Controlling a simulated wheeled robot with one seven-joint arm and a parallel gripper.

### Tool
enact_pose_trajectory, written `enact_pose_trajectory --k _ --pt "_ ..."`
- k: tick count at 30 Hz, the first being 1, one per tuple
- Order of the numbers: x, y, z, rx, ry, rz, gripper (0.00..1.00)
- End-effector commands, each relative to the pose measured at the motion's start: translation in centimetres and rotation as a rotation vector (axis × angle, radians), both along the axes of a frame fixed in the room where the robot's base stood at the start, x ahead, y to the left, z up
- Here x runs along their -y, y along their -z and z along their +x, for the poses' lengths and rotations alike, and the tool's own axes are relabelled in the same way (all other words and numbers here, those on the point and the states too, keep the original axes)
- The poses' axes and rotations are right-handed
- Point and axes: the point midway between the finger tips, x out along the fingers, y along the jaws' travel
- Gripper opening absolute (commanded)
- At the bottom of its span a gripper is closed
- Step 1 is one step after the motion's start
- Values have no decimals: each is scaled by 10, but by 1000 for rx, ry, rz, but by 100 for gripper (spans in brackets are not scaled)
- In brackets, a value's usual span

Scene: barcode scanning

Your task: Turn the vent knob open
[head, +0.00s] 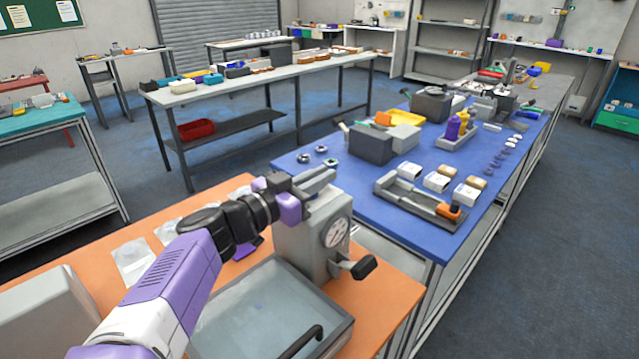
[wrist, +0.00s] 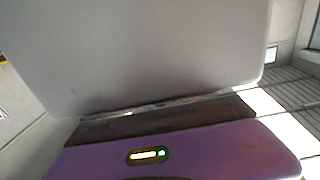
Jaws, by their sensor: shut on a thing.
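A grey machine housing (head: 300,240) with a round dial gauge (head: 335,232) stands on the orange bench. My gripper (head: 318,182) reaches in from the left over its top and is shut there. What the jaws hold, apparently the vent knob, is hidden by the gripper, so its angle cannot be told. A black-ended lever (head: 357,267) sticks out at the housing's lower right, apart from my gripper. In the wrist view a plain grey surface (wrist: 140,50) fills most of the picture, close above my purple gripper body with its small lit indicator.
A clear-lidded chamber (head: 250,315) with a black handle (head: 300,342) lies in front of the housing. Flat pale pouches (head: 132,260) lie on the orange bench (head: 395,290) to the left. A blue table (head: 390,215) with boxes and trays stands close behind.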

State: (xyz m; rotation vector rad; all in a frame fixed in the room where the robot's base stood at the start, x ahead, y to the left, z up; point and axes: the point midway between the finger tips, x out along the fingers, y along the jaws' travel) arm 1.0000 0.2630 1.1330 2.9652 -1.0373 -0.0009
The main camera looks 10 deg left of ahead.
Motion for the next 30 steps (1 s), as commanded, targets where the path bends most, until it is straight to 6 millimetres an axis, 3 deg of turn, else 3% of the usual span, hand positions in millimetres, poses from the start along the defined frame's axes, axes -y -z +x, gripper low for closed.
enact_pose_trajectory --k 12,13,15,16,26,30 --pt "0 -1 1 1 2 0 0" --pt "0 -1 1 1 2 0 17" --pt "0 -1 1 1 3 0 30" --pt "0 -1 1 1 3 0 33" --pt "-1 0 -1 1 3 -1 33" --pt "-11 1 -12 1 1 1 33"
